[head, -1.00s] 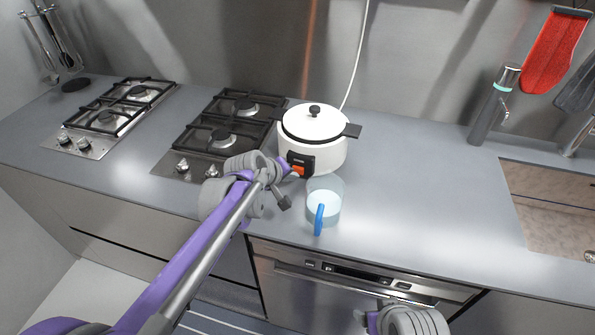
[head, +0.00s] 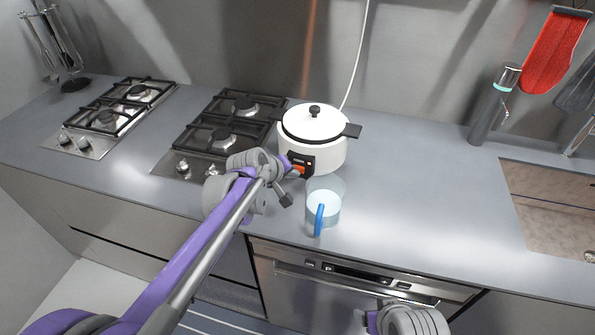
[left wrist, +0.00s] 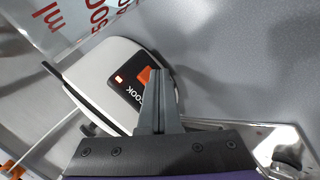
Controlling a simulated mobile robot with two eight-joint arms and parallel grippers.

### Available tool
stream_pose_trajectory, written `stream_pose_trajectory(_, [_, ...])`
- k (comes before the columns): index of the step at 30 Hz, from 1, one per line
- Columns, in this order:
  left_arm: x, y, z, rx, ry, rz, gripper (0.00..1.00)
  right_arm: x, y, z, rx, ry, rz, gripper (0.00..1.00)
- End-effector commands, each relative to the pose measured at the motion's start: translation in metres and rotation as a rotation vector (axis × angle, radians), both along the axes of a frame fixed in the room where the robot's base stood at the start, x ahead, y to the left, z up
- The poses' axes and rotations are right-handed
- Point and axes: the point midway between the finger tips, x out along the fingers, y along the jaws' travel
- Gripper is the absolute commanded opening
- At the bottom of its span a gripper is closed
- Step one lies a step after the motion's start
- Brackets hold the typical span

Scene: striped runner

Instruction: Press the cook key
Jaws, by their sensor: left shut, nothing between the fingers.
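A white rice cooker (head: 325,152) with a dark lid knob stands on the counter. Its black front panel (left wrist: 122,84) carries the word COOK, a small lit red light and an orange cook key (left wrist: 143,76). The key also shows in the head view (head: 298,170), partly behind my gripper. My left gripper (left wrist: 157,72) is shut and empty, its tips at the key; I cannot tell whether they touch it. In the head view the left gripper (head: 290,168) reaches the panel from the left. My right gripper (head: 385,322) is at the bottom edge, its fingers unclear.
A clear measuring cup (head: 325,205) with a blue handle stands just in front of the cooker, close to my left wrist. A gas hob (head: 215,135) lies left of the cooker. A sink (head: 550,205) is at the right. The counter between is clear.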

Motion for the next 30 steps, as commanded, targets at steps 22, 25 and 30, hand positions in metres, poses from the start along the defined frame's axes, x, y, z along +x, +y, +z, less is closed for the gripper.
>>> stream_pose_trajectory(22, [-0.016,0.007,0.000,0.000,0.000,0.000,0.00,0.000,0.000,0.000,0.000,0.000,0.000,0.72])
stream_pose_trajectory(25, [-0.017,0.007,0.000,0.000,0.000,0.000,0.00,0.000,0.000,0.000,0.000,0.000,0.000,0.72])
stream_pose_trajectory(30, [-0.028,0.012,0.000,-0.001,0.000,0.001,0.00,0.000,0.000,0.000,0.000,0.000,0.000,0.72])
